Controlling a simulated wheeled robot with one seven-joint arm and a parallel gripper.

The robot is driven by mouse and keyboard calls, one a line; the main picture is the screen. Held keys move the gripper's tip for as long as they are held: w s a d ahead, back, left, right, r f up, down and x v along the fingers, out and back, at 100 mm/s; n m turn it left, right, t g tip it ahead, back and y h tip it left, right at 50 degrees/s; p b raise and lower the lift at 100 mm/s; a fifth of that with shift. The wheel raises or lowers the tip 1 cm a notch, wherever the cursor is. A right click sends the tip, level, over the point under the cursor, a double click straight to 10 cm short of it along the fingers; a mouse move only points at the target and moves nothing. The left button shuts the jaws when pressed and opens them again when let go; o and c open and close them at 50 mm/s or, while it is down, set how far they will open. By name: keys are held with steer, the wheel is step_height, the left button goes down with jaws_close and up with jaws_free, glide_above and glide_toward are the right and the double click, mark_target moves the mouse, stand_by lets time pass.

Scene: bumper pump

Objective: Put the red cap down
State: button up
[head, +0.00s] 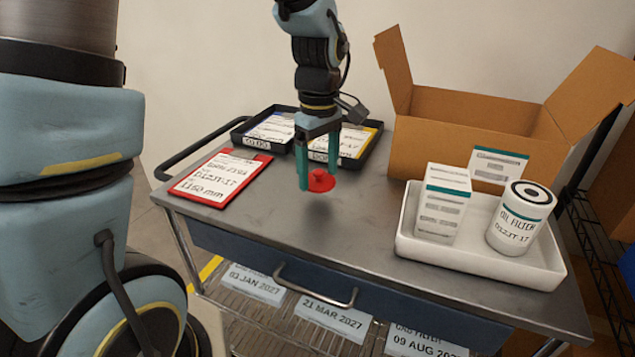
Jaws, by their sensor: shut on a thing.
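The red cap (321,181) is a small round disc with a raised knob. My gripper (317,173), with green fingers, is shut on the cap near the middle of the cart. A soft shadow lies on the cart top (300,225) below it, and the cap looks held a little above the metal surface. The far side of the cap is partly hidden by the fingers.
A red clipboard (262,158) lies at left, with black trays (235,139) behind. A white tray (480,266) at right holds a box (442,203) and an oil filter (520,218). An open cardboard box (455,130) stands behind. The front middle is clear.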

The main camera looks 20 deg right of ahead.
mark_target(319, 176)
steer(key=shift+f, duration=1.7)
steer(key=shift+f, duration=0.1)
steer(key=o, duration=1.1)
step_height(319, 176, up, 12)
steer(key=shift+r, duration=0.1)
steer(key=a+f+m, duration=0.3)
steer(key=a+f, duration=0.1)
steer(key=a, duration=0.8)
steer(key=w+a+f+m+t, duration=0.1)
steer(key=a+f+m, duration=0.2)
steer(key=a, duration=1)
step_height(319, 176, down, 2)
steer(key=shift+a+f+t, duration=0.1)
steer(key=shift+a+t, duration=0.1)
steer(key=shift+t, duration=0.1)
steer(key=shift+w, duration=0.1)
